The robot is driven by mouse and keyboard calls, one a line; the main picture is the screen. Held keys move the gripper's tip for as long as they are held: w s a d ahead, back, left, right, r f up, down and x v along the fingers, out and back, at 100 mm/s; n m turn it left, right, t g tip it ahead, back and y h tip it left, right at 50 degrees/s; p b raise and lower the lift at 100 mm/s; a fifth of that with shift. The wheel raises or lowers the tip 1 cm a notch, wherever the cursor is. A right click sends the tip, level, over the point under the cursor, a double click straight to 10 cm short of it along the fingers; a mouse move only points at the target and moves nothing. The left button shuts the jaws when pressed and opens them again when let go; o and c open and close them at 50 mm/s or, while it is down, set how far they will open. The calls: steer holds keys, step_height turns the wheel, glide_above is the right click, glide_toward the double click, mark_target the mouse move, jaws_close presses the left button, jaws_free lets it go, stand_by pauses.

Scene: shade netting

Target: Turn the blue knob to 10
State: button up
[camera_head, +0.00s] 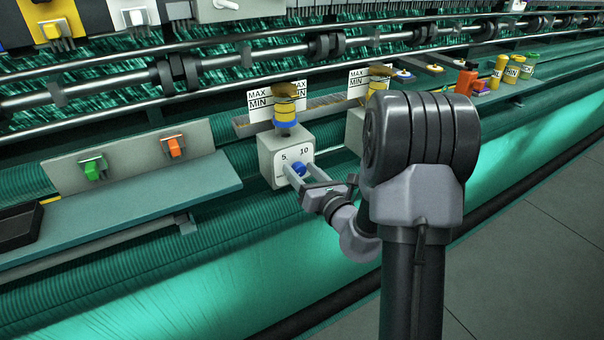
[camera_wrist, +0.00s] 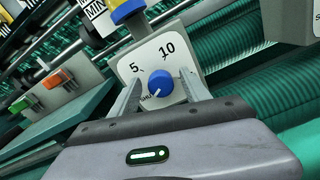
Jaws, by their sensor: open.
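The blue knob (camera_wrist: 160,84) sits on the white dial face of a grey box. Its pale pointer mark points to the lower left, at the lettering that seems to read SHUT. The numbers 5 and 10 (camera_wrist: 167,50) are printed above the knob, 5 to the upper left and 10 to the upper right. In the head view, the knob (camera_head: 299,169) is on the front of the box (camera_head: 270,157). My gripper (camera_wrist: 158,92) is open, with one finger on each side of the knob; I cannot tell whether they touch it.
A yellow and blue fitting (camera_head: 286,108) stands on the box, before a MAX/MIN card. A shelf at left carries green (camera_head: 94,169) and orange (camera_head: 175,146) switches. A similar box (camera_head: 354,128) is partly behind my arm. Several bottles stand at far right.

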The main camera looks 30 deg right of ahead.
steer(key=shift+w, duration=0.1)
jaws_close()
